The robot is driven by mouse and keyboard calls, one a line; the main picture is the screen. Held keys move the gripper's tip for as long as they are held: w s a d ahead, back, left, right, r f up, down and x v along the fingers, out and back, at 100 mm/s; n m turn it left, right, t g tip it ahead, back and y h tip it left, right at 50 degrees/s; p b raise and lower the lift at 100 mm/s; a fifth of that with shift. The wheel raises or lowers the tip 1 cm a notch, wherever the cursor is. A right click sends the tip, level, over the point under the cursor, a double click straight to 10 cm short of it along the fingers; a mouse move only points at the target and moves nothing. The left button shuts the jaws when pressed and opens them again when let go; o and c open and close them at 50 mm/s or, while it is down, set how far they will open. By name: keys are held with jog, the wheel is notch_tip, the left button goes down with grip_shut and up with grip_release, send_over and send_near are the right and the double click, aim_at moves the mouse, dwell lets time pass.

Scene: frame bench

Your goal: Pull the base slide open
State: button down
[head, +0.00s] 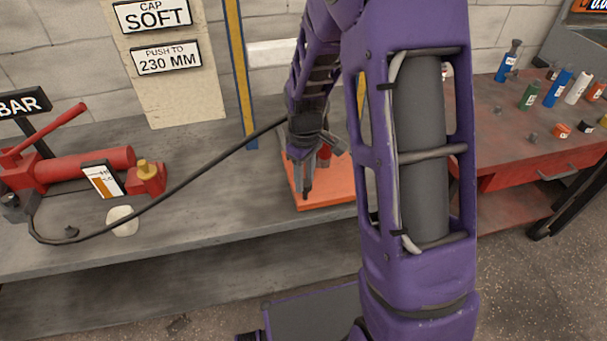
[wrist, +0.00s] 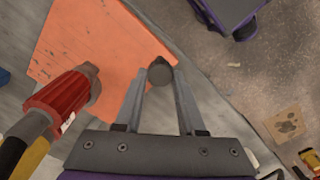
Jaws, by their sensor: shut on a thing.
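The orange base plate (head: 338,190) lies on the grey bench, partly hidden behind my arm; it also fills the upper left of the wrist view (wrist: 100,35). A dark grey round knob (wrist: 160,71) shows at the plate's edge in the wrist view. My gripper (head: 307,192) points down over the plate's front left part. In the wrist view its two fingertips (wrist: 161,80) are on either side of the knob, shut on it. How the knob joins the plate or slide is hidden. The base slide itself cannot be told apart clearly.
A red cylinder fitting (wrist: 62,103) with a hose stands on the plate, left of my fingers. A red hand pump (head: 85,165) sits on the left of the bench, its black hose (head: 200,172) running towards my gripper. A red side table (head: 530,150) holds several bottles.

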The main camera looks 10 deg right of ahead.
jog(key=shift+s, duration=0.1)
dwell(0.3)
jog(key=c, duration=0.5)
grip_release()
jog(key=shift+r, duration=0.1)
notch_tip(320, 180, up, 17)
jog(key=p, duration=0.2)
jog(key=shift+p, duration=0.35)
jog(key=shift+r, duration=0.1)
